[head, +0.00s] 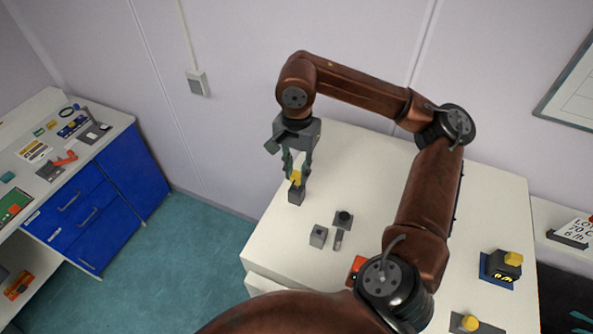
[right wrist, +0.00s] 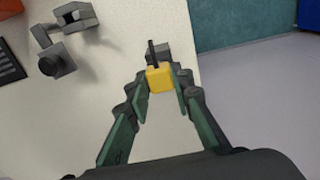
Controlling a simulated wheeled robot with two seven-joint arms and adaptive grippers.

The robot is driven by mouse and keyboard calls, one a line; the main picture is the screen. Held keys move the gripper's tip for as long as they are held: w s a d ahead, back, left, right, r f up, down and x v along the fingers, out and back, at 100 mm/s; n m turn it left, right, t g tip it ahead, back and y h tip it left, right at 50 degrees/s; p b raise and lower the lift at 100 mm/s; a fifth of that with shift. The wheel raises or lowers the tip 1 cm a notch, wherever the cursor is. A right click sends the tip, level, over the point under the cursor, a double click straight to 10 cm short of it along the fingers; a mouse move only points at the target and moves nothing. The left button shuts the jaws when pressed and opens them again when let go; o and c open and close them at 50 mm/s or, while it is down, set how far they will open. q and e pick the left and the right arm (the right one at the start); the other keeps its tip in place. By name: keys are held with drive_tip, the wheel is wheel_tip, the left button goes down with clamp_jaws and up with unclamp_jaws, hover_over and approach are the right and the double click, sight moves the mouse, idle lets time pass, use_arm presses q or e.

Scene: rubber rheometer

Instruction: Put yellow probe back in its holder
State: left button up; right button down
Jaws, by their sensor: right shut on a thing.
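The yellow probe (head: 296,176) is in my right gripper (head: 298,166), above a small dark grey block-shaped holder (head: 296,195) on the white table. In the right wrist view the yellow probe (right wrist: 159,78) sits between the fingertips of the right gripper (right wrist: 160,85), which are closed on its sides. The grey holder (right wrist: 157,53) shows just beyond it, partly hidden by the probe. I cannot tell whether the probe is seated in the holder or just above it. My left gripper is not in view.
The white table (head: 290,240) carries a grey block (head: 318,236) and a dark round-topped piece (head: 344,218) near its middle. A black device with a yellow top (head: 505,263) stands at the right. Blue drawers (head: 80,215) stand across the floor at left.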

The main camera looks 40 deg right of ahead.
drive_tip(key=shift+f+b, duration=1.2)
drive_tip(key=shift+f, duration=0.4)
drive_tip(key=c, duration=1.6)
unclamp_jaws()
drive_tip(key=shift+r, duration=0.15)
drive_tip(key=shift+r+p, duration=1.7)
drive_tip(key=shift+r, duration=0.7)
